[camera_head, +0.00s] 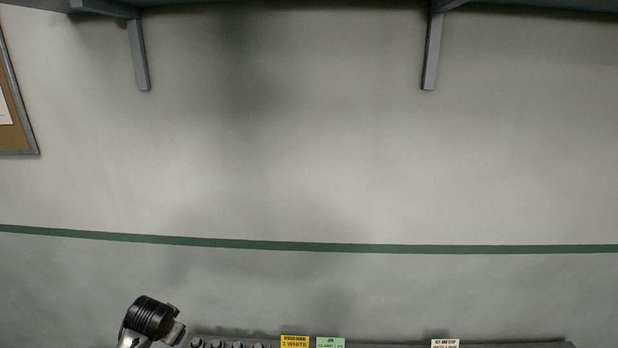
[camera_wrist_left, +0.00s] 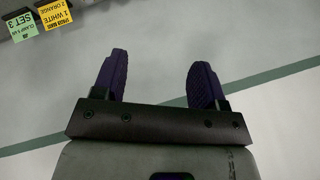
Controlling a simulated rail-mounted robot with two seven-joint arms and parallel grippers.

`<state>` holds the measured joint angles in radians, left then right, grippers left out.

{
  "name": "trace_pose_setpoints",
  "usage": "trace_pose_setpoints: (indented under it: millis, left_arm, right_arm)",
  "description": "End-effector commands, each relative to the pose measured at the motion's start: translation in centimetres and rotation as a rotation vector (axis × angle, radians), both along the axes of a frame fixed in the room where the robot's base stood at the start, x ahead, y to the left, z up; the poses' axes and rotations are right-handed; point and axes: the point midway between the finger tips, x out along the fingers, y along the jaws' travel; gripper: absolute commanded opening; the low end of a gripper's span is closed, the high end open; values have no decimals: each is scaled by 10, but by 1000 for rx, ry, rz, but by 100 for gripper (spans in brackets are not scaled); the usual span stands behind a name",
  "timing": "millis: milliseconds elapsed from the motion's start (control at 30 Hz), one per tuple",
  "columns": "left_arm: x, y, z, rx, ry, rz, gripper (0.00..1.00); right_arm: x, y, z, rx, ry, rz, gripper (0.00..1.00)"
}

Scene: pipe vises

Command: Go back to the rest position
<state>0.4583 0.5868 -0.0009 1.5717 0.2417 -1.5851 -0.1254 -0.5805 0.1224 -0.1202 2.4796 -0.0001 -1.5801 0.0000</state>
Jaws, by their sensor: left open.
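My left gripper (camera_wrist_left: 160,60) is open in the left wrist view. In the head view a black ribbed part of my left arm shows at the bottom left, in front of the wall; the fingers cannot be made out there. My right gripper is in neither view. No pipe or vise can be made out.
A rack edge (camera_head: 520,345) runs along the bottom, with a yellow card (camera_head: 294,342), a green card (camera_head: 330,343) and a white card (camera_head: 445,343). A shelf (camera_head: 300,5) on brackets crosses the top. A pinboard (camera_head: 15,110) hangs left. The wall between is clear.

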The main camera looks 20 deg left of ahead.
Motion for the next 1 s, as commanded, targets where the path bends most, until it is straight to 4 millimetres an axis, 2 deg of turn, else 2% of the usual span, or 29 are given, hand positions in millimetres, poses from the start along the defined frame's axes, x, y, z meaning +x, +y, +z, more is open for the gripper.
trace_pose_setpoints:
  millis: [33, 100, 167, 233, 267, 300, 400, 500, 600, 700, 800, 900, 1000]
  left_arm:
    - [-1, -28, 15, 15, -64, -22, 66]
    - [-9, -65, 29, 28, -144, -48, 66]
    - [-23, -97, 36, 30, -200, -77, 66]
    - [-46, -136, 41, 21, -249, -122, 66]
    - [-59, -153, 41, 14, -265, -145, 66]
    - [-78, -174, 41, 1, -281, -174, 66]
    - [-132, -221, 37, -58, -291, -227, 66]
    - [-183, -252, 26, -134, -256, -248, 66]
    - [-228, -274, 7, -209, -176, -246, 66]
    - [-267, -286, -19, -263, -69, -224, 66]
    - [-300, -293, -36, -298, 15, -202, 66]
    - [-324, -296, -47, -316, 77, -187, 66]
    - [-340, -296, -54, -320, 116, -180, 66]
  right_arm:
    - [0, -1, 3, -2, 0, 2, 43]
    - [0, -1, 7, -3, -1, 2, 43]
    - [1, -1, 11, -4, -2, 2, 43]
    - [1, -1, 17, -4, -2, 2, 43]
    - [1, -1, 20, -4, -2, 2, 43]
    - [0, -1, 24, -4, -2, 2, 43]
    - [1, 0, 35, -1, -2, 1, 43]
    - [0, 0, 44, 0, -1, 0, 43]
    - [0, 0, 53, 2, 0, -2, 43]
    - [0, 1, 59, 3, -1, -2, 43]
    - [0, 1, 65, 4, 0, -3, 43]
    - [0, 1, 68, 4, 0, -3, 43]
    - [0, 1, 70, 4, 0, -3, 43]
